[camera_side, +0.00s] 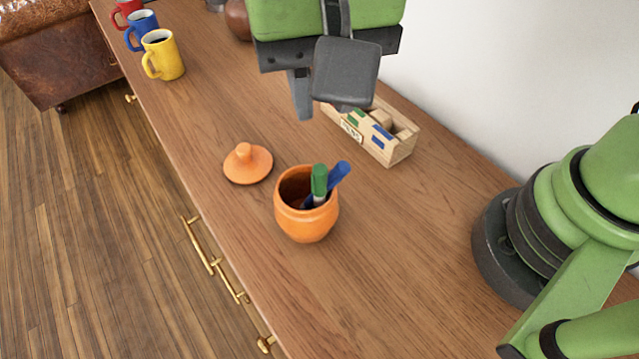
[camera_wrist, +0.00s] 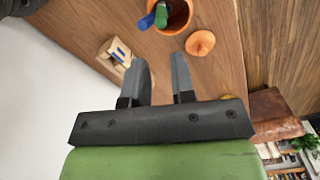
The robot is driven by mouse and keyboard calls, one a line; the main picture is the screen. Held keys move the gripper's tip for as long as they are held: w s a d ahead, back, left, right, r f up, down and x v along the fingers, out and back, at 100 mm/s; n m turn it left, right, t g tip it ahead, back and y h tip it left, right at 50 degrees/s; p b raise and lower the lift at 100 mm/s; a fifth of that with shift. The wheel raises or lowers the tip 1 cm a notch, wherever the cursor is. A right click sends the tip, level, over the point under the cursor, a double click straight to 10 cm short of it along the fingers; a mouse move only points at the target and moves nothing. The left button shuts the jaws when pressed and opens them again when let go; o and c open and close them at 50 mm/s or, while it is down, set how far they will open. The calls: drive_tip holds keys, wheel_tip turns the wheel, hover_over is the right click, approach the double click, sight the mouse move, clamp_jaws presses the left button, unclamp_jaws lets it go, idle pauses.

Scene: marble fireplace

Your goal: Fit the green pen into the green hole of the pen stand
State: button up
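The green pen (camera_side: 319,182) stands in an orange pot (camera_side: 306,224) beside a blue pen (camera_side: 339,173); their lower parts are hidden in the pot. In the wrist view the green pen (camera_wrist: 161,15) and blue pen (camera_wrist: 147,21) show near the top edge. The wooden pen stand (camera_side: 398,152), with green and blue marks on it, lies behind the pot toward the wall; its holes are hard to make out. My gripper (camera_side: 322,108) is above the table, left of and above the stand, apart from the pens. In the wrist view its fingers (camera_wrist: 165,75) are spread with nothing between them.
An orange lid (camera_side: 247,164) lies on the table just left of the pot. Yellow (camera_side: 163,56), blue (camera_side: 142,29) and red (camera_side: 125,12) mugs stand at the far left. A white wall borders the table behind the stand.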

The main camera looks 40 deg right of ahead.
sight(320, 166)
wheel_tip(320, 166, down, 10)
drive_tip(key=shift+w+r, duration=0.1)
drive_tip(key=shift+r, duration=0.15)
drive_tip(key=shift+c, duration=0.3)
clamp_jaws()
